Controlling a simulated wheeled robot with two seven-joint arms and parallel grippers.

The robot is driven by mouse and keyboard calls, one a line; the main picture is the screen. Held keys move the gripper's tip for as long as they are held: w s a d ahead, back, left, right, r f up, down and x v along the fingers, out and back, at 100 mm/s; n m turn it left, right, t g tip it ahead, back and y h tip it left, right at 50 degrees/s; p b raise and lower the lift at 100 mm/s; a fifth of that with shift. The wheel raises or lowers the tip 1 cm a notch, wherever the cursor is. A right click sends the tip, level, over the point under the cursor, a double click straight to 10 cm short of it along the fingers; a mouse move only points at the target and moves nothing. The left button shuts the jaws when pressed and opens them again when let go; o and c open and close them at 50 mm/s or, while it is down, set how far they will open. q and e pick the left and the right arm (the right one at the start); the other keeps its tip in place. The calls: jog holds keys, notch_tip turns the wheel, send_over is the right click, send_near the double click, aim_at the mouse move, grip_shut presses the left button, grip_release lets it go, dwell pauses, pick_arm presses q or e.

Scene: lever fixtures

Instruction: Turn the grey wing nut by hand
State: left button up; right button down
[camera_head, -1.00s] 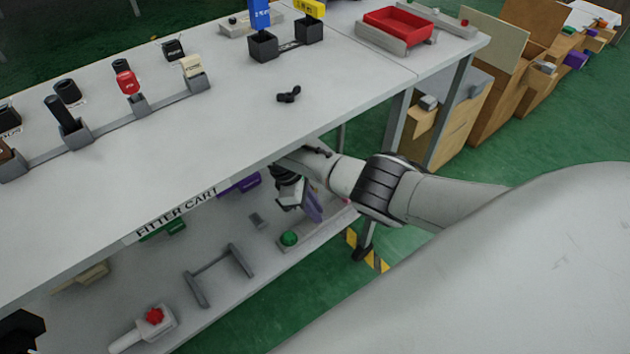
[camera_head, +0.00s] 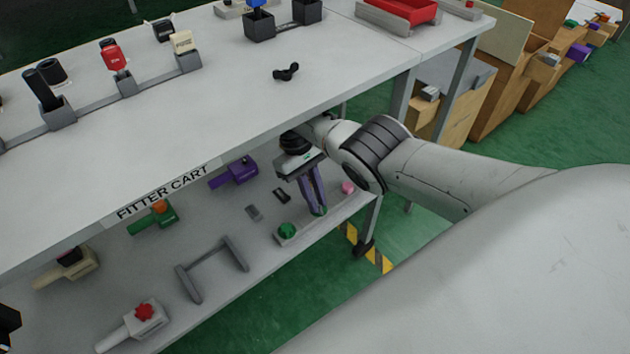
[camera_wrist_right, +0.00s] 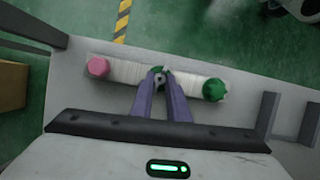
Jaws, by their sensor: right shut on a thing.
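My right gripper (camera_head: 318,211) reaches under the tabletop to the lower shelf, its purple fingers pointing down. In the right wrist view its fingertips (camera_wrist_right: 161,80) are shut on a small part in the middle of a pale bar (camera_wrist_right: 128,71), between a pink knob (camera_wrist_right: 97,67) and a green knob (camera_wrist_right: 214,90). This part shows grey and green and is mostly covered, so I cannot tell if it is the grey wing nut. A dark wing-shaped nut (camera_head: 286,73) sits apart on the tabletop. My left gripper is not in view.
The tabletop (camera_head: 215,110) of the cart overhangs my right wrist. On the lower shelf stand a grey bar handle (camera_head: 212,268), a purple fixture (camera_head: 236,172) and a red-knobbed fixture (camera_head: 143,313). A table leg (camera_head: 366,222) is close on the right.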

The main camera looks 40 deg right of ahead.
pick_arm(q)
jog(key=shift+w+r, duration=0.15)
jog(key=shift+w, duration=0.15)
pick_arm(e)
jog(key=shift+s, duration=0.1)
jog(key=c, duration=1.7)
grip_release()
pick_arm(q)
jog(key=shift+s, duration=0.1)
